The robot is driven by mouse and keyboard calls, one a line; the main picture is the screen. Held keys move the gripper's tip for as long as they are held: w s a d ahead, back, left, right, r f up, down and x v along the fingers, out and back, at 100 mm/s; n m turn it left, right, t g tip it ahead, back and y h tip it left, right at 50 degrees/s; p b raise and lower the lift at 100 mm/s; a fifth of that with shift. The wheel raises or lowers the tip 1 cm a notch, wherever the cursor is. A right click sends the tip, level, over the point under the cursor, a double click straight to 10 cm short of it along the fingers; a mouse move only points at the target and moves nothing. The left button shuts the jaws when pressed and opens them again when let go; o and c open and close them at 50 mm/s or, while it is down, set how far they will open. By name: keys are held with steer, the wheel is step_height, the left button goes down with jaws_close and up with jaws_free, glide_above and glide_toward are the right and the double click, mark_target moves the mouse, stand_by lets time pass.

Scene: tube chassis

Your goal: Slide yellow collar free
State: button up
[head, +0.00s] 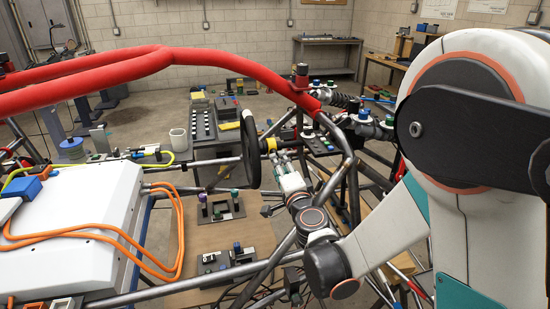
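A small yellow collar (267,145) sits around a shaft just right of the dark steering wheel (250,148) in the head view. My gripper (277,158) reaches up and left to the collar from the lower right. Its fingertips are beside the collar or touching it; I cannot tell which. The fingers are too small and too overlapped with the shaft and tubes to show their gap or anything held between them.
Red padded tubes (150,60) cross above, and bare grey chassis tubes run around my arm. A white box (75,225) with orange cables (165,225) fills the lower left. Dark trays with small parts (220,207) stand on a table below. A grey steering shaft (200,162) runs left from the wheel.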

mark_target(275, 152)
steer(key=b+x, duration=0.1)
steer(key=x, duration=0.6)
steer(key=shift+s, duration=0.1)
jaws_close()
